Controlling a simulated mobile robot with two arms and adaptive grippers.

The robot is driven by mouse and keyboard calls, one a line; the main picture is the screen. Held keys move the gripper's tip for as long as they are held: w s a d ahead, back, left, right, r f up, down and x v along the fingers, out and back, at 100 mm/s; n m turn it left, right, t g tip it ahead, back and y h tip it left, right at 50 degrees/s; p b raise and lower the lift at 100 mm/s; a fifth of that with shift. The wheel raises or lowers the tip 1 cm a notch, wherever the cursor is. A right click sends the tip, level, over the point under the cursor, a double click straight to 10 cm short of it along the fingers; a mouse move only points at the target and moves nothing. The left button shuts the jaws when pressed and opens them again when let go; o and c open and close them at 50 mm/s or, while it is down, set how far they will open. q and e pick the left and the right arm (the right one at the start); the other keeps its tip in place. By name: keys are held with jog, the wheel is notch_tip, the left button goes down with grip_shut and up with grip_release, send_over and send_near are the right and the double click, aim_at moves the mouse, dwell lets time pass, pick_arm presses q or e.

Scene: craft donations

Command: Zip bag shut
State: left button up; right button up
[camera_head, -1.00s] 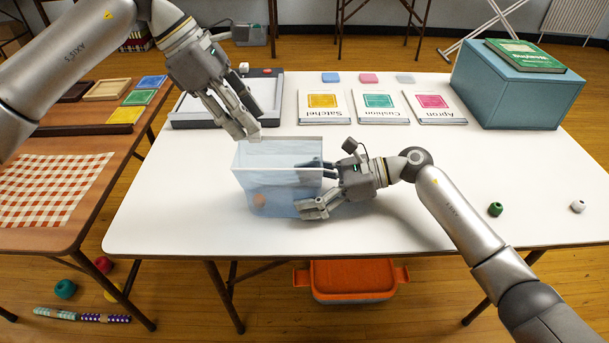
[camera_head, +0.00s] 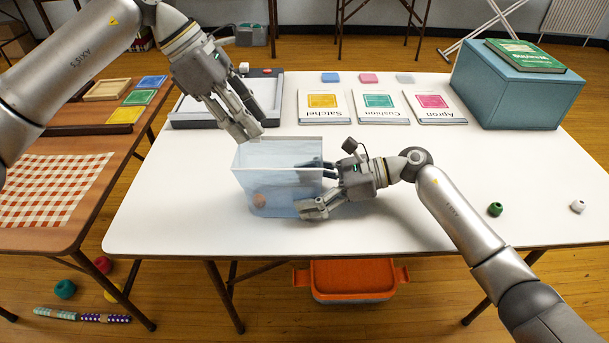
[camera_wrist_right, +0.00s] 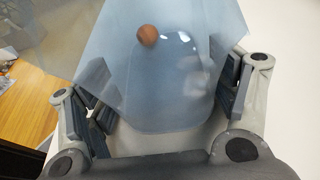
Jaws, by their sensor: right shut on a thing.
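The bag (camera_head: 285,190) is translucent pale blue and stands upright on the white table, with a pale rim around its top. The top looks open. A brown bead (camera_head: 259,200) shows inside, low at the left; it also shows in the right wrist view (camera_wrist_right: 148,35). My right gripper (camera_head: 318,188) is shut on the bag's right side, with a finger on each side of it in the right wrist view (camera_wrist_right: 165,105). My left gripper (camera_head: 252,132) points down at the far left part of the bag's rim. Whether it touches the rim or grips anything is unclear.
Behind the bag lie a grey tray (camera_head: 185,112) and several pattern booklets (camera_head: 378,105). A teal box (camera_head: 515,90) with a green book stands at the back right. A green bead (camera_head: 495,209) and a white bead (camera_head: 577,206) lie at the right. The front of the table is clear.

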pick_arm(q)
grip_shut()
jog(key=shift+d, duration=0.1)
send_near(321, 144)
jog(key=shift+f, duration=1.75)
jog(key=shift+d, duration=1.45)
jog(key=shift+d+f, duration=0.15)
jog(key=shift+d, duration=0.05)
jog(key=shift+s+d, duration=0.1)
jog(key=shift+d, duration=1.4)
